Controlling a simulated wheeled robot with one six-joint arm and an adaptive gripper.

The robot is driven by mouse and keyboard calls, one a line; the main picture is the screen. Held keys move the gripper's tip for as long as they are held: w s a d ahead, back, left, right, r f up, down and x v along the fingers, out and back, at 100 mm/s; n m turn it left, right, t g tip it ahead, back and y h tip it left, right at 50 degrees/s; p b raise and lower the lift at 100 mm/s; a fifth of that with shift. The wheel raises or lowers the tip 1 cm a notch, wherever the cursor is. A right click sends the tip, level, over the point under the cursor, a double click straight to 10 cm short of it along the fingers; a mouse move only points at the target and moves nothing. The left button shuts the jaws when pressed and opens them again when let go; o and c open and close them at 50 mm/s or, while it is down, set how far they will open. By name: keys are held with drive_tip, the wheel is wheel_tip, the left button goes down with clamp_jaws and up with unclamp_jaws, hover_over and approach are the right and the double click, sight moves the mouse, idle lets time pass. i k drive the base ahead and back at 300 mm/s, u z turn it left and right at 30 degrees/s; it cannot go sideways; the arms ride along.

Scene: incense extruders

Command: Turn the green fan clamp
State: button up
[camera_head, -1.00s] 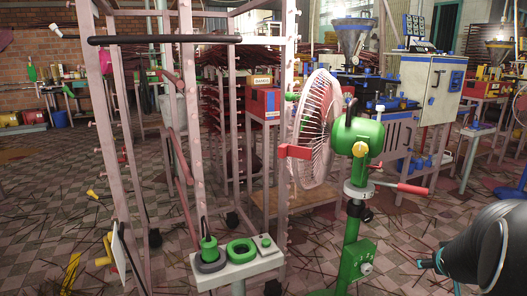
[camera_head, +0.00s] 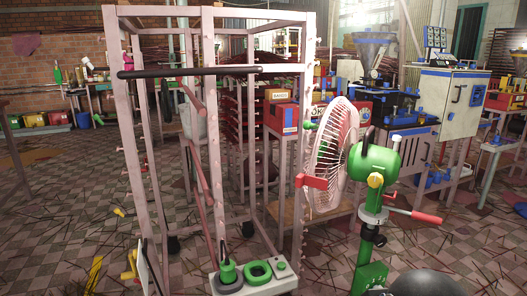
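The green fan (camera_head: 374,160) stands right of centre, its pale round wire cage (camera_head: 332,150) facing left with a red plate (camera_head: 312,182) on it. A yellow knob (camera_head: 376,181) sits on the side of the green housing. Below it, a pale collar (camera_head: 372,216) on the stand carries a red-handled lever (camera_head: 426,217) pointing right, which looks like the clamp. The green stand (camera_head: 370,275) runs down past the frame's lower edge. My gripper is out of view; only a dark rounded part of my arm shows at the bottom, right of the stand.
A pale rack (camera_head: 213,150) with a black bar (camera_head: 188,71) across it stands left of the fan. A white control box (camera_head: 285,282) with green parts is low in front. Machines and a white cabinet (camera_head: 449,102) stand behind. Thin sticks litter the tiled floor.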

sight(380, 242)
drive_tip(key=k, duration=0.5)
drive_tip(key=z, duration=0.85)
drive_tip(key=i, duration=0.7)
drive_tip(key=u, duration=0.5)
